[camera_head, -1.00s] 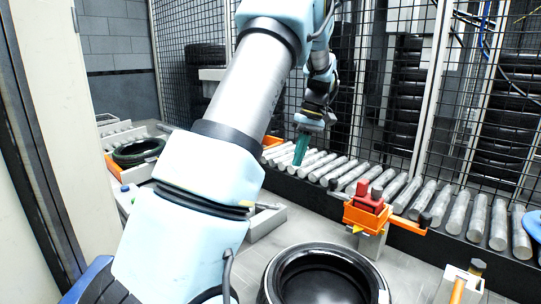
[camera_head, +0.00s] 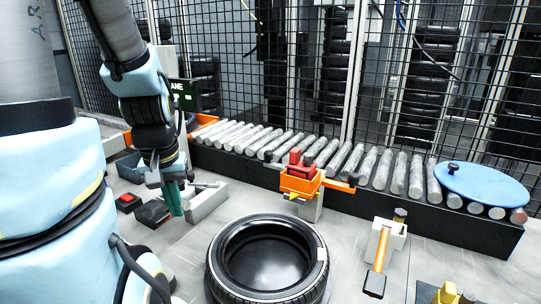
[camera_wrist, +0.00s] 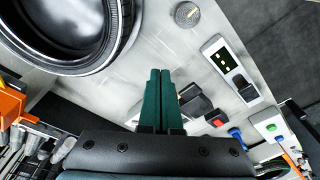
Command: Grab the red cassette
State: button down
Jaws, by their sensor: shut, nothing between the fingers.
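A red cassette (camera_head: 296,162) stands in an orange holder (camera_head: 301,184) in front of the roller conveyor in the head view. My gripper (camera_head: 173,212) is left of it, apart from it, pointing down over the table. Its green fingers are together and empty; they also show side by side in the wrist view (camera_wrist: 160,72). In the wrist view, part of the orange holder (camera_wrist: 11,104) shows at the left edge; I cannot make out the cassette there.
A tyre (camera_head: 268,262) lies at the front middle, between my gripper and the right side. A black and red item (camera_head: 128,202) lies left of my gripper. A hammer-like tool (camera_head: 378,259) and a blue disc (camera_head: 481,184) are at right. Wire fencing stands behind the conveyor (camera_head: 400,172).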

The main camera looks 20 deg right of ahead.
aim_at(296, 167)
jog(key=k+l+u, duration=0.1)
jog(key=k+u, duration=0.6)
jog(key=k+j+u, duration=0.1)
jog(key=k+u, duration=0.25)
jog(key=i, duration=0.1)
